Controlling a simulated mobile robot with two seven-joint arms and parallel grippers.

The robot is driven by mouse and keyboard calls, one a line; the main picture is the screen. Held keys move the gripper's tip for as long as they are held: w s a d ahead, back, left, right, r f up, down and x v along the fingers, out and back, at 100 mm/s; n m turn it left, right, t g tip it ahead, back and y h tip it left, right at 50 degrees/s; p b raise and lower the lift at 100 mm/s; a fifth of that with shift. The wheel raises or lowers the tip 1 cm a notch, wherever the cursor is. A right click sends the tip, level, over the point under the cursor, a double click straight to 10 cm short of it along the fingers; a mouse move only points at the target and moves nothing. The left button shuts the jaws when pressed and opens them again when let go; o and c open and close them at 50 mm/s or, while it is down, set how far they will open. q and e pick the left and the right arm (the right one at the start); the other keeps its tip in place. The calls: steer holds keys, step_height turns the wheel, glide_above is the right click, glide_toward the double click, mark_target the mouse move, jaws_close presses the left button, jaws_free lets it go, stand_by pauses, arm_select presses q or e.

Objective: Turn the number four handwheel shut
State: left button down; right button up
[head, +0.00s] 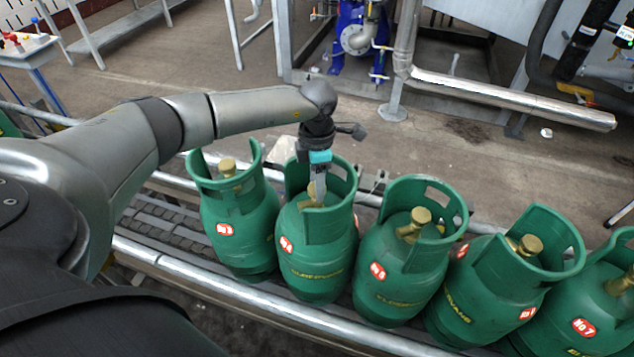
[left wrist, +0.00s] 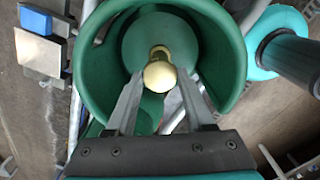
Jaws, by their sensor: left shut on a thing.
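The second green cylinder from the left (head: 310,265) stands upright on the conveyor, and its red label (head: 286,245) seems to read No 4. My left gripper (head: 316,192) reaches down from above into its open collar. In the left wrist view, the fingers lie on either side of the round brass handwheel (left wrist: 159,75) and are shut on it. The collar (left wrist: 88,75) curves around the fingers with a gap on both sides. In the head view the handwheel is mostly hidden by the gripper. My right gripper is not in view.
Green cylinders stand close on both sides: one at the left (head: 240,225) and several to the right, including No 7 (head: 585,310). Each has a raised collar around a brass valve. A steel conveyor rail (head: 200,281) runs in front. The floor behind is open before blue pump equipment (head: 346,40).

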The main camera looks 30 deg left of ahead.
arm_select(q)
steer(key=shift+m, duration=0.6)
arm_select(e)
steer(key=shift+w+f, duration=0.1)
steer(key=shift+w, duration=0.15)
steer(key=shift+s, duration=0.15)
arm_select(q)
steer(key=shift+c, duration=1.4)
jaws_free()
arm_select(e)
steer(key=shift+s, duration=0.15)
arm_select(q)
steer(key=shift+r, duration=0.1)
step_height(320, 180, up, 15)
steer(key=p, duration=0.2)
steer(key=shift+p, duration=0.35)
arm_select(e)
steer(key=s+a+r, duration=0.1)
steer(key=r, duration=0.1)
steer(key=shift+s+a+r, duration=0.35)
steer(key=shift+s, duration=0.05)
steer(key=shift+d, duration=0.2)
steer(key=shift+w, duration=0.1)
